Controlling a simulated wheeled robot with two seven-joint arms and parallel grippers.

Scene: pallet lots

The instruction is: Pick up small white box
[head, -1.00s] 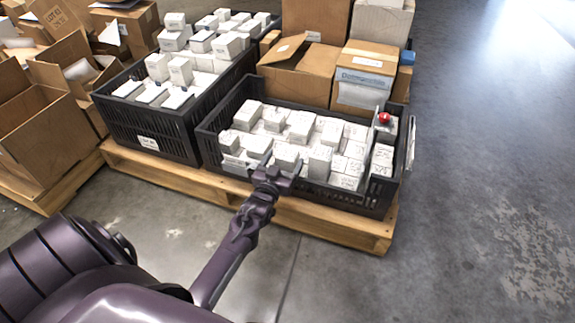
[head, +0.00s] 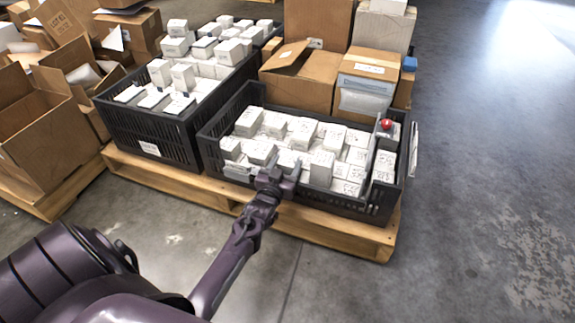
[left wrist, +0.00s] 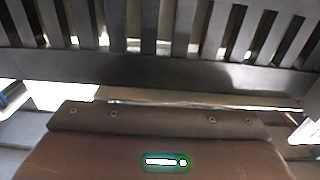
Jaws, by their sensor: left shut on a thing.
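Small white boxes fill the right black crate (head: 345,203). My left gripper (head: 278,174) is at the crate's near wall, with its fingers reaching over the rim. It is shut on a small white box (head: 288,159) in the front row, among other white boxes. The fingers partly hide this box, and I cannot tell whether it is lifted. In the left wrist view the gripper body (left wrist: 160,145) faces the slatted crate wall (left wrist: 160,70); the held box is not clear there. My right gripper is not in view.
A second black crate (head: 150,128) of white boxes stands to the left. Both crates sit on a wooden pallet (head: 330,235). Cardboard boxes (head: 300,78) stand behind. A red ball-like thing (head: 387,124) sits at the crate's right end. The floor to the right is clear.

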